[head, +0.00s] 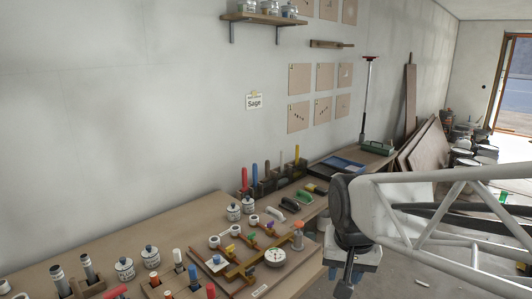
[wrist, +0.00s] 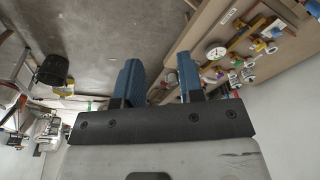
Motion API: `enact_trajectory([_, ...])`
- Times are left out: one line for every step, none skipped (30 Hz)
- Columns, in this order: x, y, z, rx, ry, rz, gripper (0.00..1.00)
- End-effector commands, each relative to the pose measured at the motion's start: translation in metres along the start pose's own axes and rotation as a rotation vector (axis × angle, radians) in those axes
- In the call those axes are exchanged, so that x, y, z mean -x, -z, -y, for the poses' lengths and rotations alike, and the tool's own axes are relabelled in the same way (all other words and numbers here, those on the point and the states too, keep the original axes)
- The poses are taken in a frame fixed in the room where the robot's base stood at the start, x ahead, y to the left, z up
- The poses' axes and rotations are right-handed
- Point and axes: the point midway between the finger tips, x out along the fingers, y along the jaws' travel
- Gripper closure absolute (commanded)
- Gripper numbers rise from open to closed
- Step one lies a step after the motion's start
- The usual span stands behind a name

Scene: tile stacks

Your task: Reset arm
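My gripper (wrist: 159,70) shows in the wrist view with its two blue fingers apart and nothing between them. In the head view my arm comes in from the right, and its end (head: 347,281) points down beside the bench's right edge; the fingers are small and partly hidden there. The wrist view shows grey floor beyond the left finger and the bench edge beyond the right one. The workbench (head: 185,218) carries a wooden board with a round white gauge (head: 275,257), which also shows in the wrist view (wrist: 215,51).
White jars (head: 124,268), tool handles in racks (head: 265,180) and brass valve pieces (head: 240,268) crowd the bench. A blue tray (head: 337,167) lies farther back. Brown panels (head: 424,146) lean on the wall. A black bucket (wrist: 51,70) stands on the floor. Open floor lies right of the bench.

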Motion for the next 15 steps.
enact_trajectory([0.004,-0.011,-0.007,0.017,0.0,-0.009,0.65])
enact_trajectory([0.006,-0.016,-0.012,0.029,0.0,-0.014,0.65])
enact_trajectory([0.008,-0.025,-0.017,0.046,-0.001,-0.018,0.65])
enact_trajectory([0.01,-0.031,-0.021,0.06,-0.001,-0.022,0.65])
enact_trajectory([0.011,-0.037,-0.024,0.073,-0.002,-0.025,0.65])
enact_trajectory([0.013,-0.044,-0.029,0.089,-0.003,-0.03,0.65])
enact_trajectory([0.014,-0.05,-0.032,0.102,-0.003,-0.035,0.65])
enact_trajectory([0.015,-0.055,-0.035,0.112,-0.004,-0.038,0.65])
enact_trajectory([0.015,-0.061,-0.038,0.127,-0.005,-0.042,0.65])
enact_trajectory([0.016,-0.066,-0.041,0.137,-0.006,-0.045,0.65])
enact_trajectory([0.016,-0.07,-0.043,0.147,-0.007,-0.047,0.65])
enact_trajectory([0.016,-0.075,-0.045,0.157,-0.008,-0.05,0.65])
enact_trajectory([0.017,-0.078,-0.047,0.164,-0.008,-0.052,0.65])
enact_trajectory([0.018,-0.08,-0.048,0.17,-0.009,-0.054,0.65])
enact_trajectory([0.018,-0.083,-0.05,0.176,-0.01,-0.056,0.65])
